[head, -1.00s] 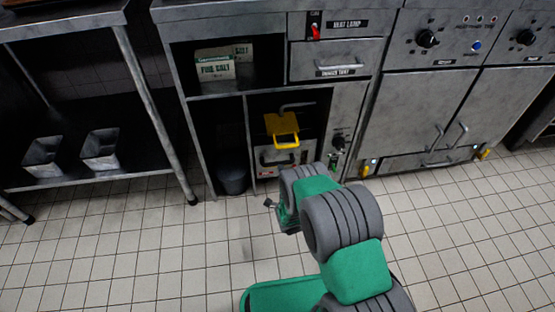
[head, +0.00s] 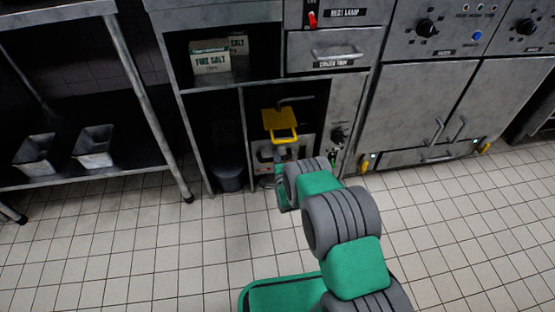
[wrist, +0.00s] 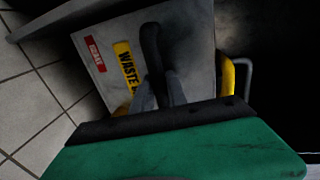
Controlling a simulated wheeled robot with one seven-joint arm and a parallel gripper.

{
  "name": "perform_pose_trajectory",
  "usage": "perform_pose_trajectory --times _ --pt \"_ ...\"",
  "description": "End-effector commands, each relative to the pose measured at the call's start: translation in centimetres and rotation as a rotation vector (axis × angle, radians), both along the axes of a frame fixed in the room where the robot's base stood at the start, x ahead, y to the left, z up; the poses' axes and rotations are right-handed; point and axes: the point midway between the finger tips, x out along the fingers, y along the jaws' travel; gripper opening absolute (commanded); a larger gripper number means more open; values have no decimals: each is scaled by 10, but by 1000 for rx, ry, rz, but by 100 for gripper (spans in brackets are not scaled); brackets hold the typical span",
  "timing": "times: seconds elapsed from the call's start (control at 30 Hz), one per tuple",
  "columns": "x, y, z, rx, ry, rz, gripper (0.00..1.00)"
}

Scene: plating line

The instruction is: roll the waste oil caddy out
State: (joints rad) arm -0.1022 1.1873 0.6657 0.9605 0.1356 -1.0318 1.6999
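The waste oil caddy (head: 266,156) sits in the lower bay of the steel counter. In the wrist view its grey face (wrist: 190,38) bears a red label and a yellow "WASTE" label (wrist: 124,60), partly hidden. A black bar handle (wrist: 151,45) stands out from that face. My gripper (wrist: 160,82) has one grey finger on each side of the handle's near end. I cannot tell whether the fingers press on it. In the head view my wrist hides the fingertips and the caddy's lower front.
A yellow tray-like part (head: 280,124) with a grey pipe is above the caddy. A dark bin (head: 229,177) stands just left, beyond an upright (head: 245,135). The control panel (head: 338,135) is close on the right. The tiled floor (head: 170,250) in front is clear.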

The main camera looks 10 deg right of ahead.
Motion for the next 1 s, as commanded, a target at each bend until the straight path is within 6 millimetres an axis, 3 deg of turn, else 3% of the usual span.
perform_pose_trajectory --times 0.2,1.0 --pt "0 0 0 0 0 0 0" --pt "0 -1 0 0 -1 -1 0"
